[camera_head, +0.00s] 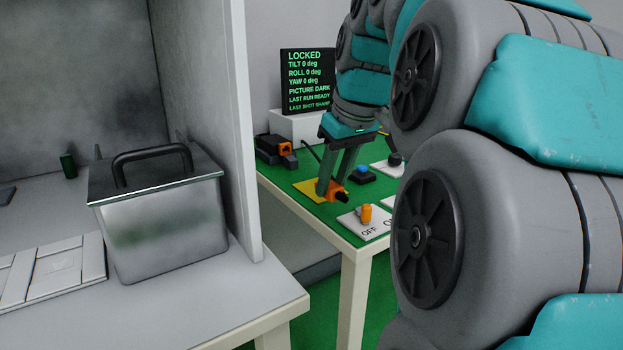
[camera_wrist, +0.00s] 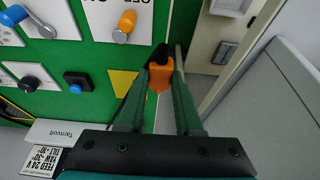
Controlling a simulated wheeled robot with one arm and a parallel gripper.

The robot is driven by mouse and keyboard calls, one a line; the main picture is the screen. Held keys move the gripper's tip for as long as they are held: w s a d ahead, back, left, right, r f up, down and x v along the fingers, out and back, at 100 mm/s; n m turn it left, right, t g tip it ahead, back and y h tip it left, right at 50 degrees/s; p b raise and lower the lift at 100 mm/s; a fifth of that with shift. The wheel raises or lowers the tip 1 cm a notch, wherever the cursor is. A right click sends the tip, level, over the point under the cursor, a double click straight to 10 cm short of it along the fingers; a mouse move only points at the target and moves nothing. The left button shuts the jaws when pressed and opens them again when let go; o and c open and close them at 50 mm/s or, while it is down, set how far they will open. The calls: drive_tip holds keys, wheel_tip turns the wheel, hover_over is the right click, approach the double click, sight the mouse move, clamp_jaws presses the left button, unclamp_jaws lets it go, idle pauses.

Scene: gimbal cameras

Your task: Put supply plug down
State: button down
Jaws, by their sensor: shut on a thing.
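The supply plug (camera_wrist: 160,76) is orange with a black end. It is between the fingers of my gripper (camera_wrist: 160,68), which is shut on it in the wrist view. In the head view the plug (camera_head: 342,197) is low over the green table top (camera_head: 318,218), at the right side of a yellow patch (camera_head: 309,188). I cannot tell whether the plug touches the table. The yellow patch also shows in the wrist view (camera_wrist: 121,82), left of the plug and partly hidden by my finger.
An orange-handled switch (camera_head: 365,213) on a white OFF plate stands close by. A blue button (camera_head: 363,174) and a black box with an orange socket (camera_head: 276,150) are near. A dark screen (camera_head: 308,80) reads LOCKED.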

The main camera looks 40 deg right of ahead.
drive_tip(key=w+d, duration=0.2)
drive_tip(key=w, duration=0.2)
drive_tip(key=w+d+p, duration=0.1)
drive_tip(key=w+d, duration=0.1)
drive_tip(key=w, duration=0.1)
drive_tip(key=w+d+f, duration=0.1)
drive_tip(key=w+d, duration=0.1)
drive_tip(key=w, duration=0.2)
drive_tip(key=shift+w+d+f, duration=0.1)
drive_tip(key=shift+w+d, duration=0.25)
drive_tip(key=shift+f, duration=1.8)
drive_tip(key=shift+f, duration=0.1)
drive_tip(key=c, duration=0.6)
unclamp_jaws()
drive_tip(key=p+v, duration=0.1)
drive_tip(key=v, duration=1.1)
